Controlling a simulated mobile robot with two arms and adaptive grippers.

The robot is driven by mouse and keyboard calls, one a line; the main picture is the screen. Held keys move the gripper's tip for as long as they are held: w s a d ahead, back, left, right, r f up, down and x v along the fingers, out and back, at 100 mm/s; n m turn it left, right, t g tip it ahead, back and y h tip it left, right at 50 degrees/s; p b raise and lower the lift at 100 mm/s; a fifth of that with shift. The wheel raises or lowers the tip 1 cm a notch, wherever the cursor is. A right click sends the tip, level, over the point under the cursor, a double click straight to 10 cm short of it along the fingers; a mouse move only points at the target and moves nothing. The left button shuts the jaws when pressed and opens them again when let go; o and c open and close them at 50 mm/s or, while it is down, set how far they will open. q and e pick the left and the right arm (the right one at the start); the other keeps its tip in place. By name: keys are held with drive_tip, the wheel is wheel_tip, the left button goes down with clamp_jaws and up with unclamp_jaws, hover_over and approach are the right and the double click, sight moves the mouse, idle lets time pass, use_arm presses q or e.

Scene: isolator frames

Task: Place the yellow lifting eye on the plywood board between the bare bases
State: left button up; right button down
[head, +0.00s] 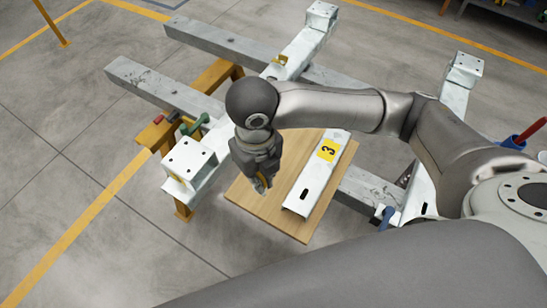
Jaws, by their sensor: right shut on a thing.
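The plywood board (285,223) lies in the middle of the view, across the grey beams. My right gripper (262,186) points down over the left part of the board. It is shut on a small yellow piece (264,179), which looks like the lifting eye and is mostly hidden by the fingers. I cannot tell whether the piece touches the board. A white base (188,160) with a bare holed top plate stands left of the board. Other white bases show at the top (321,14) and upper right (464,68). My left gripper is not in view.
A white channel piece with a yellow "3" label (328,150) lies on the board's right side, near my gripper. Grey beams (150,82) rest on a yellow trestle (212,76). Green (196,124) and red (158,119) items sit by the left base. A blue container (513,141) is at right.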

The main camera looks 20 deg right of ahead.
drive_tip(key=w+d+f, duration=0.1)
drive_tip(key=w+f, duration=0.2)
drive_tip(key=w+d+f+p, duration=0.1)
drive_tip(key=w+d+f, duration=0.1)
drive_tip(key=w+f, duration=0.1)
drive_tip(key=w+d+f, duration=0.1)
drive_tip(key=w+f, duration=0.3)
drive_tip(key=f, duration=0.1)
drive_tip(key=shift+d+f+p, duration=0.2)
drive_tip(key=shift+f+p, duration=0.05)
drive_tip(key=shift+p, duration=0.1)
drive_tip(key=shift+f, duration=0.1)
drive_tip(key=shift+f, duration=0.1)
drive_tip(key=c, duration=1.9)
unclamp_jaws()
drive_tip(key=o, duration=0.3)
drive_tip(key=shift+o, duration=0.2)
